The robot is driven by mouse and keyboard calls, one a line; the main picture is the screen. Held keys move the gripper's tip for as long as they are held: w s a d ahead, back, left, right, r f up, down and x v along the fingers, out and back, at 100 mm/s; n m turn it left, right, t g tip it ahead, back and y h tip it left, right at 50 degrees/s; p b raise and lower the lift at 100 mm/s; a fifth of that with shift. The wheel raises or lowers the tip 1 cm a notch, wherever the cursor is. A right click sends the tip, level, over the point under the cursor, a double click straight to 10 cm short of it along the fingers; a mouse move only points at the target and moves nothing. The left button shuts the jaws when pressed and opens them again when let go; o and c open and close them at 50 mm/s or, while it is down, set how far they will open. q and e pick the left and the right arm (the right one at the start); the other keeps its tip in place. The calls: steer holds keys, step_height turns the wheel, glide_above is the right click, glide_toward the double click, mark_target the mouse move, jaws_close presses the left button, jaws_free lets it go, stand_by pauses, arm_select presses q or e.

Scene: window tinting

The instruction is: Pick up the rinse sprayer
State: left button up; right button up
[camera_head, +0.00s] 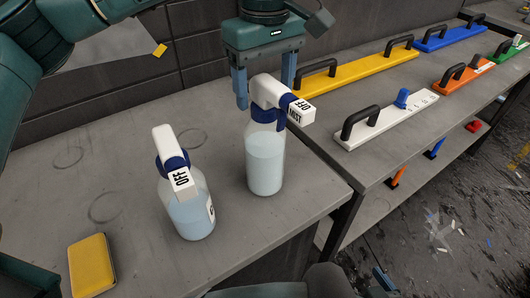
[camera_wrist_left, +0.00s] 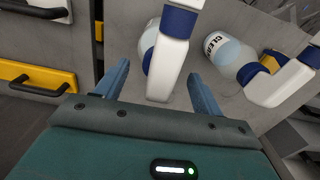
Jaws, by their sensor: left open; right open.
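Two clear spray bottles with pale blue liquid, blue collars and white heads stand upright on the grey bench. The right bottle (camera_head: 265,160) has a head marked OFF and MIST; its body label is not visible. The left bottle (camera_head: 188,212) has a head marked OFF; its body label starts "CLEA" in the wrist view (camera_wrist_left: 222,50). My left gripper (camera_head: 262,108) points down over the right bottle, open, its fingers on either side of the head. The wrist view shows this white head (camera_wrist_left: 168,70) between the spread fingers. My right gripper (camera_head: 383,280) shows only partly at the bottom edge.
A yellow sponge (camera_head: 91,265) lies at the bench's front left. Handled blocks in yellow (camera_head: 352,72), white (camera_head: 385,122), orange (camera_head: 462,74) and blue (camera_head: 448,36) lie on the shelf unit at right. Bare bench lies left of the bottles. Debris litters the floor.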

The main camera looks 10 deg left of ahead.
arm_select(q)
steer(key=shift+f, duration=0.4)
jaws_close()
stand_by(0.5)
steer(key=shift+r, duration=0.1)
